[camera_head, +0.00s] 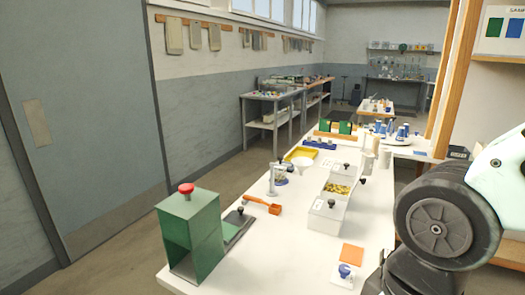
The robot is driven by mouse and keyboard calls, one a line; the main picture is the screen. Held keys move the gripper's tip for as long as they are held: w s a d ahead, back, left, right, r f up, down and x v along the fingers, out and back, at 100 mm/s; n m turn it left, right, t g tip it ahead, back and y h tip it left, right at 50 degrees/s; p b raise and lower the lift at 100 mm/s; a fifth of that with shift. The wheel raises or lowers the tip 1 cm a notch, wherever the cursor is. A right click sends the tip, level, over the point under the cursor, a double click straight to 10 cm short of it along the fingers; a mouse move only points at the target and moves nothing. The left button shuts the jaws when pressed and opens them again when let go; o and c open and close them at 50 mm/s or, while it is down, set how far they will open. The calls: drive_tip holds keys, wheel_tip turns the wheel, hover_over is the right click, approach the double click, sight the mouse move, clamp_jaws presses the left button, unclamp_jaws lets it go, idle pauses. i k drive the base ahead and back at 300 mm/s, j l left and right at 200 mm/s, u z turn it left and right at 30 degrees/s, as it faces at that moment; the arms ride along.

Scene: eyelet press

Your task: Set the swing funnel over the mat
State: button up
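A white funnel-like dish (300,157) is at mid-bench, left of the white boxes; I take it for the swing funnel, but its mount is too small to tell. A small clear upright holder (272,180) stands in front of it, with a dark blue round piece beside it. A flat orange square (353,254) lies near the front right of the bench and looks like a mat. The funnel is well behind this square, not over it. My gripper is out of view; only part of my arm shows at the right.
On the white bench (285,262), a green press-like housing (190,235) with a red knob stands front left. The front middle is clear.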

sight(302, 163)
drive_tip(key=i+j, duration=0.15)
drive_tip(key=j, duration=0.25)
drive_tip(key=i+j+z, duration=0.1)
drive_tip(key=j, duration=0.35)
drive_tip(key=i+j, duration=0.25)
drive_tip(key=j, duration=0.2)
drive_tip(key=i+j, duration=0.15)
drive_tip(key=j, duration=0.25)
drive_tip(key=i+j+z, duration=0.1)
drive_tip(key=j, duration=0.35)
drive_tip(key=i+j, duration=0.2)
drive_tip(key=j, duration=0.25)
drive_tip(key=i+j+z, duration=0.1)
drive_tip(key=j, duration=0.35)
drive_tip(key=i+j, duration=0.15)
drive_tip(key=j, duration=0.3)
